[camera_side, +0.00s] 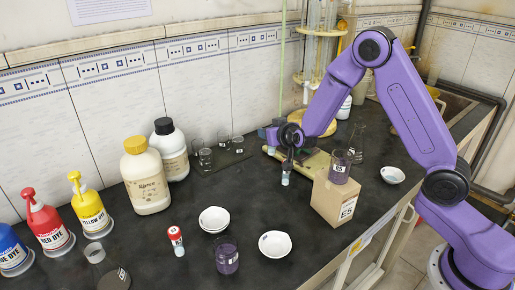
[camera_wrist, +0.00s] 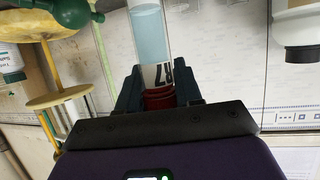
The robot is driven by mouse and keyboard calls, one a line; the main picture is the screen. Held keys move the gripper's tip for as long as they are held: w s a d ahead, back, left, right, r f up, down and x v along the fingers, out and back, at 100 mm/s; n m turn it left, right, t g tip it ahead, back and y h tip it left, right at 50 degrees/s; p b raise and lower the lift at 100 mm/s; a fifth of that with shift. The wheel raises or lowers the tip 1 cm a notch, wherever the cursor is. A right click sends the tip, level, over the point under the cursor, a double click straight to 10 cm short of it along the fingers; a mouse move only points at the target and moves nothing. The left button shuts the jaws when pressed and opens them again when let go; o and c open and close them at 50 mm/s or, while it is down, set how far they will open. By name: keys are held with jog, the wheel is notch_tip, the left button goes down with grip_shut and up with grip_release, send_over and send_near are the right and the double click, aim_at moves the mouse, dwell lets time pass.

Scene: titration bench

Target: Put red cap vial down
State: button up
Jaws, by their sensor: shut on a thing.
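My gripper (camera_side: 287,164) points down over the back of the bench and is shut on a vial (camera_side: 285,179). In the wrist view the gripper (camera_wrist: 159,95) has its dark fingers on either side of the vial's red cap (camera_wrist: 159,97). The vial there is clear, with pale blue liquid (camera_wrist: 148,38) and a white label with dark marks. In the side view the fingers hide its cap, and I cannot tell whether its bottom touches the bench. A second red-capped vial (camera_side: 176,241) stands upright on the black bench (camera_side: 145,215) at the front.
A cardboard box (camera_side: 335,201) bearing a purple beaker (camera_side: 339,167) stands close right of the held vial. White bowls (camera_side: 214,219) (camera_side: 275,244) and another purple beaker (camera_side: 226,256) are in front. Dye bottles (camera_side: 90,206) and large jars (camera_side: 146,176) stand left.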

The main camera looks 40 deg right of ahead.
jog(key=shift+w+f, duration=1.3)
jog(key=shift+f, duration=0.4)
jog(key=shift+w+f, duration=1.25)
jog(key=shift+f, duration=0.45)
jog(key=shift+w+f, duration=1.3)
jog(key=shift+f, duration=0.4)
jog(key=shift+f, duration=0.1)
jog(key=o, duration=1)
